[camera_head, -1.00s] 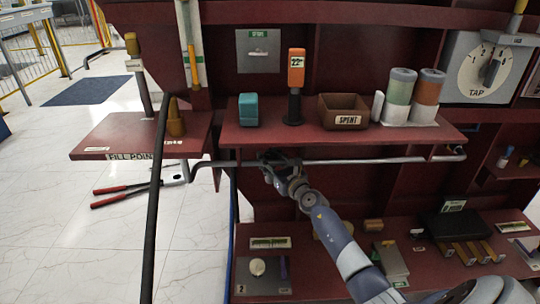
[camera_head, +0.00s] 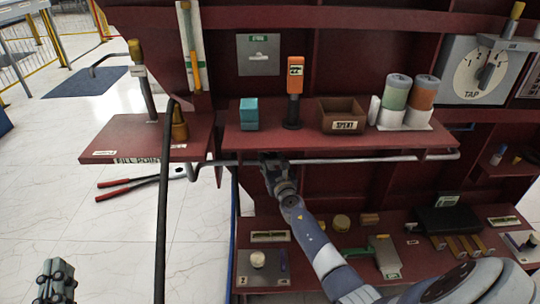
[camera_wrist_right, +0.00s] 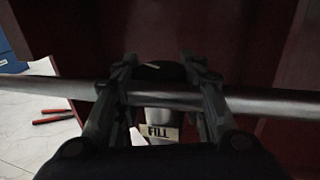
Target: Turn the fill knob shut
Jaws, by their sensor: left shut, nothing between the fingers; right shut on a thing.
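The fill knob (camera_wrist_right: 158,70) is a dark round piece with a small pale mark, at the pipe in the right wrist view. A "FILL" tag (camera_wrist_right: 158,132) shows just below the pipe. My right gripper (camera_wrist_right: 155,72) has its fingers on both sides of the knob and is shut on it. In the head view my right gripper (camera_head: 270,160) is under the front edge of the shelf, at the pipe; the knob is hidden there. My left gripper (camera_head: 57,282) is shut and empty, at the bottom left over the floor.
The grey pipe (camera_head: 350,161) runs along below the shelf (camera_head: 270,140). The shelf carries a teal box, an orange meter, a "SPENT" bin and two cylinders. A black hose (camera_head: 163,210) hangs at the left. A lower shelf with tools lies beneath my right arm.

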